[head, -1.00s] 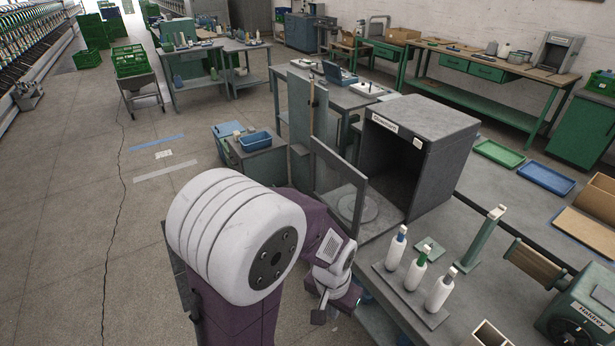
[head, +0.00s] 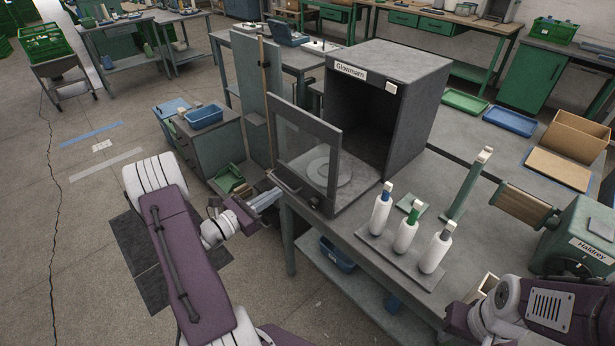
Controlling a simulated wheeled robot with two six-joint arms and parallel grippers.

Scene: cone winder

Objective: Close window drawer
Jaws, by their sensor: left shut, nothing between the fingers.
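The window drawer (head: 306,158) belongs to the dark grey Glowmann box (head: 395,75) on the bench. Its glazed front panel stands upright and well out from the box's opening, so the drawer is open. A pale round plate (head: 328,174) shows on the drawer floor, partly seen through the glass.
White bottles with coloured tops (head: 405,234) stand on a grey board right of the drawer. A green Haldrey machine (head: 585,240) is farther right. A low cabinet with a blue bin (head: 204,116) and a tall grey-green panel (head: 258,100) stand behind my left gripper.

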